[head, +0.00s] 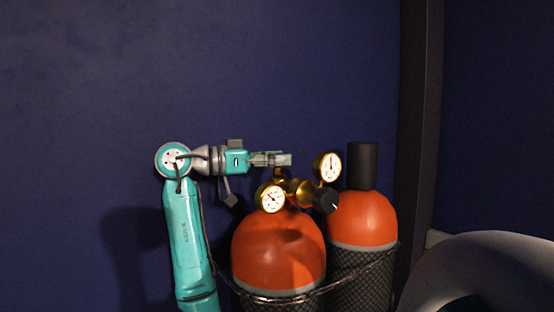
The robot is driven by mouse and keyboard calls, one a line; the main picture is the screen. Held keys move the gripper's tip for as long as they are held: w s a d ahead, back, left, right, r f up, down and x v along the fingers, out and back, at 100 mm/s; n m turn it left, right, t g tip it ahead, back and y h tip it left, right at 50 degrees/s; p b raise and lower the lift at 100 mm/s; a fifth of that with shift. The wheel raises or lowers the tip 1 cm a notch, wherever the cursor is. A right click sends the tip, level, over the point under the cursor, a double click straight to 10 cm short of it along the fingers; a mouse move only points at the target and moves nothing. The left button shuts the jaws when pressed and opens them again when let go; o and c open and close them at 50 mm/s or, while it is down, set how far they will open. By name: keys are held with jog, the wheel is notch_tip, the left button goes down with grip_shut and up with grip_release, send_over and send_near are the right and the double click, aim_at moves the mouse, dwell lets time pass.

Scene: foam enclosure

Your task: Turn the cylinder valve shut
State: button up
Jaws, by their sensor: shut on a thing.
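Two orange gas cylinders stand side by side in the head view. The left cylinder (278,252) carries a brass valve and regulator (297,190) with two round white gauges, a lower left gauge (270,198) and an upper right gauge (327,166). A black knob (326,200) sticks out at the regulator's right front. My gripper (283,159) reaches in level from the left, just above the brass valve stem. It is shut on the top of the valve, where the handle is; its fingers hide most of that part.
The right cylinder (362,217) has a black cap (362,165). A chain (345,272) runs around both cylinders. A dark vertical post (418,110) stands behind on the right, and a pale curved object (480,275) fills the lower right. The space above the gripper is clear to the blue wall.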

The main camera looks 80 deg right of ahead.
jog(key=shift+m+g+y, duration=0.6)
jog(key=shift+m+y, duration=0.2)
jog(key=shift+y, duration=0.6)
jog(key=o, duration=1.2)
notch_tip(320, 180, up, 10)
jog(key=shift+w+d+f, duration=0.1)
